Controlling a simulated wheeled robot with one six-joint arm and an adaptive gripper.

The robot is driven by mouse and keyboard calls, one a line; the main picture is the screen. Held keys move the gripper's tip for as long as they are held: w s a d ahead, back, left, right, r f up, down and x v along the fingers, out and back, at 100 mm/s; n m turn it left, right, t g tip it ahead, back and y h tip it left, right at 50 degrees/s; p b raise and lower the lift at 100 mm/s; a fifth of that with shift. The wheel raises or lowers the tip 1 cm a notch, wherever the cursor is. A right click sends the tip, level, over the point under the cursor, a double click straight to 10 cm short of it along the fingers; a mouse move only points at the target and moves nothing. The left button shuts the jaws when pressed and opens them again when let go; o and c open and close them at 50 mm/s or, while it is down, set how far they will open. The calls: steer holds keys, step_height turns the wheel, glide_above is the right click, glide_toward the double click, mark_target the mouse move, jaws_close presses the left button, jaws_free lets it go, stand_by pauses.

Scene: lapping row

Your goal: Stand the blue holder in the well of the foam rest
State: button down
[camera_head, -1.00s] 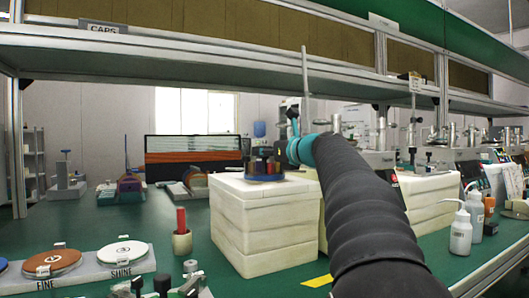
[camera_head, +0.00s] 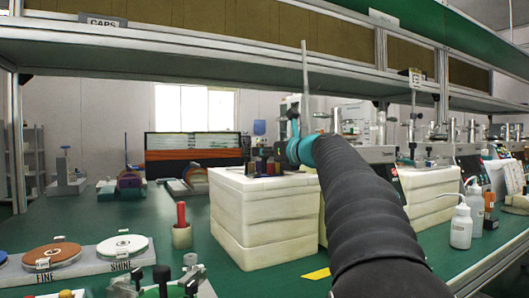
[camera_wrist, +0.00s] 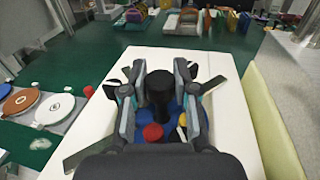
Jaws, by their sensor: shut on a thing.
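The blue holder (camera_wrist: 174,107) shows in the wrist view as a blue round base with a black upright post, a red knob and a yellow part. My gripper (camera_wrist: 160,78) is shut on the post, one finger on each side. The foam rest (camera_head: 262,222) is a white stacked block on the green bench, and its pale top (camera_wrist: 228,112) surrounds the holder in the wrist view. The well is hidden, so I cannot tell whether the base is seated.
A shelf (camera_head: 200,65) runs overhead.

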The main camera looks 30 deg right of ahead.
steer(key=shift+f, duration=0.2)
steer(key=c, duration=0.8)
jaws_free()
steer(key=shift+s, duration=0.1)
steer(key=v, duration=1.1)
steer(key=shift+s, duration=0.4)
